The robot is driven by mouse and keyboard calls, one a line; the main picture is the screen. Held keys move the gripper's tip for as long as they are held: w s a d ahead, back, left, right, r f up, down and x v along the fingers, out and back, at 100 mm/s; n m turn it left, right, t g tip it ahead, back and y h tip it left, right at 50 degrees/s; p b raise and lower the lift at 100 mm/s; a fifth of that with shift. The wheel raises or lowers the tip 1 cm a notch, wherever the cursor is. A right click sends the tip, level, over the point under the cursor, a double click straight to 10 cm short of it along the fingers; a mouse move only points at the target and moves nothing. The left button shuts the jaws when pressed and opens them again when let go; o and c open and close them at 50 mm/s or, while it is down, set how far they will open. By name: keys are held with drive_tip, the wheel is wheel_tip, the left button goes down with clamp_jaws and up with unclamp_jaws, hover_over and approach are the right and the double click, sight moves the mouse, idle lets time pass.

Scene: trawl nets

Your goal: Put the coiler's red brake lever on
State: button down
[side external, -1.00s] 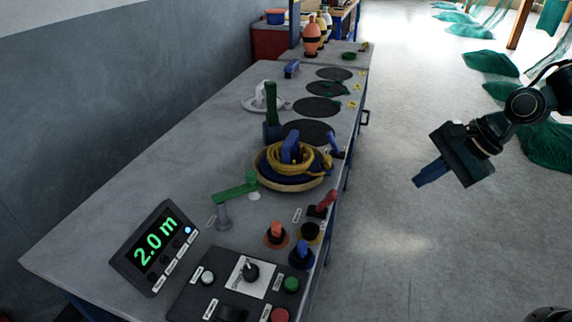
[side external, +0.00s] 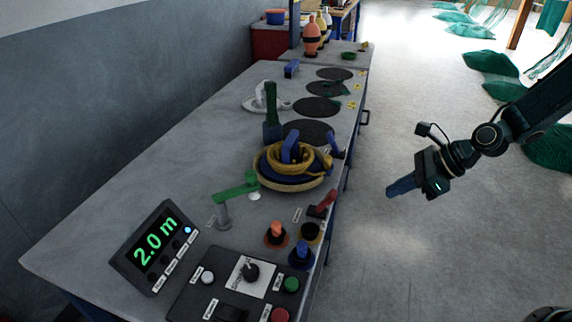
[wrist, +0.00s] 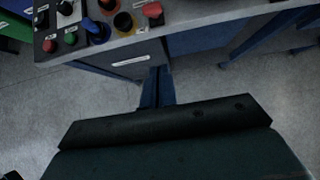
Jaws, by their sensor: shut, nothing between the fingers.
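The red brake lever (side external: 325,200) stands tilted on a dark base near the right edge of the bench, beside the yellow-and-black socket. In the wrist view a red lever (wrist: 153,13) shows at the top, close to the bench's edge. The coiler (side external: 291,167), with yellow rope and a blue part on a round plate, sits just behind the lever. My gripper (side external: 389,192) is out over the floor to the right of the bench, apart from the lever. Its blue fingers (wrist: 157,88) are together and empty.
A control panel (side external: 186,286) with knobs and buttons and a display reading 2.0 m (side external: 156,246) fill the bench's near end. An orange knob (side external: 276,233), a blue knob (side external: 301,254) and a green crank (side external: 236,190) stand near the lever. The floor between gripper and bench is clear.

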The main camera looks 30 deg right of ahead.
sight(326, 202)
drive_tip(key=shift+f, duration=0.1)
drive_tip(key=w+a+f, duration=0.5)
drive_tip(key=w+a, duration=0.2)
drive_tip(key=shift+f, duration=0.15)
idle(1.0)
